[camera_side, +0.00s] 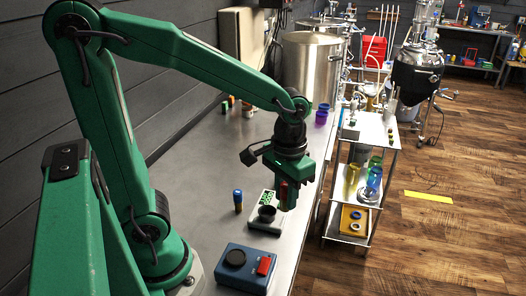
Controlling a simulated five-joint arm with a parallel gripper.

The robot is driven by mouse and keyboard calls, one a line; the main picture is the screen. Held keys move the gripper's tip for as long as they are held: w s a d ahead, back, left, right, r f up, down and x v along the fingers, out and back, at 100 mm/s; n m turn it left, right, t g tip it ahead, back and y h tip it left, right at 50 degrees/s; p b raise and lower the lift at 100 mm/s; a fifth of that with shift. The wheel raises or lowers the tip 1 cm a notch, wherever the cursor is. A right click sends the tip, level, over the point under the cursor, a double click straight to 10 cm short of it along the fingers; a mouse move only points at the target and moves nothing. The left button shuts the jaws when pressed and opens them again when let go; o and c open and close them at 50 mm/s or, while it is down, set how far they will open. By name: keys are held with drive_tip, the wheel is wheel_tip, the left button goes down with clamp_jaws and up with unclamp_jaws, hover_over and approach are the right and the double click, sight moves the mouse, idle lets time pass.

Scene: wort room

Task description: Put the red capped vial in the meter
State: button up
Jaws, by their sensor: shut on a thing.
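My green gripper (287,192) is shut on a red-topped thing, which looks like the red capped vial (284,188), above the metal bench. Most of the vial is hidden by the fingers. Just left of and below it is a small white device (262,225) with a green display and a dark round cup. In front stands a blue box (232,281) with a dark round opening or disc on top and a red part beside it. I cannot tell for sure which of the two is the meter.
A blue-capped vial (238,201) stands left of the white device. Several small coloured items (229,102) and a large steel pot (312,65) are farther back on the bench (190,155). A shelved cart (378,130) stands off to the right.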

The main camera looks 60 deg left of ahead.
drive_tip(key=shift+s+d+f, duration=0.1)
drive_tip(key=shift+s+f, duration=0.1)
drive_tip(key=shift+s, duration=0.45)
drive_tip(key=shift+s+d+f, duration=0.1)
drive_tip(key=shift+s+f, duration=0.1)
drive_tip(key=shift+s, duration=0.4)
drive_tip(key=shift+a, duration=0.1)
hover_over(272, 207)
drive_tip(key=s, duration=0.2)
drive_tip(key=f, duration=0.7)
drive_tip(key=shift+w+d, duration=0.1)
drive_tip(key=shift+d, duration=0.25)
drive_tip(key=shift+f, duration=0.1)
drive_tip(key=shift+f, duration=1.9)
